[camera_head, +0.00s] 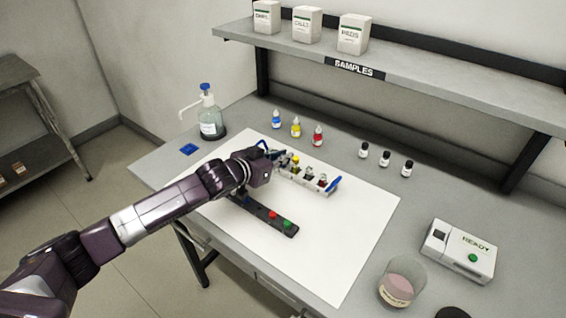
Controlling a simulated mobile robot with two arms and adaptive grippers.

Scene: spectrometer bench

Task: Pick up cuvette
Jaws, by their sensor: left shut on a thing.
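A white cuvette rack (293,186) with blue end handles stands on the white mat (335,240). Several small cuvettes with dark or coloured contents stand in it, one of them a red cuvette (322,181) near the right end. My left gripper (283,159) is over the left part of the rack, shut on a cuvette. The held cuvette is mostly hidden by the fingers and too small to make out clearly, and I cannot tell whether it is clear of its slot. My right gripper is not in view.
A black strip (262,211) with red and green spots lies before the rack. Dropper bottles (296,128) and black-capped vials (385,158) stand behind. A wash bottle (208,115) is back left. A beaker (400,283) and a white instrument (458,251) marked READY are at right.

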